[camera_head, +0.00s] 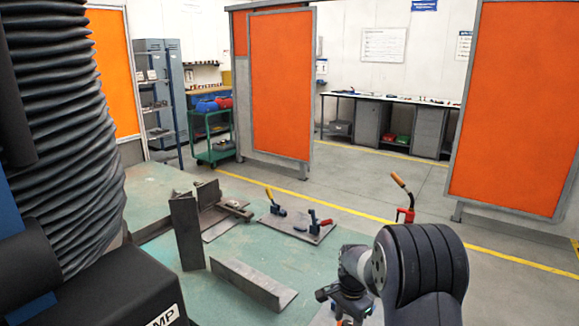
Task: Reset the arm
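My arm comes in at the lower right of the head view, its thick dark grey link nearest the camera and a grey wrist beyond it. My gripper (345,303) shows at the far end of the wrist, low in the picture beside the right side of the green table (240,255). It is small and partly covered by the wrist. I cannot make out its fingers well enough to tell if they are open or shut. No held thing can be seen.
On the table are a steel angle piece (252,283), an upright plate (187,232) and a plate with toggle clamps (296,226). A red clamp with an orange handle (405,200) stands behind my arm. Orange screens (281,85) and a green cart (212,137) stand beyond open floor.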

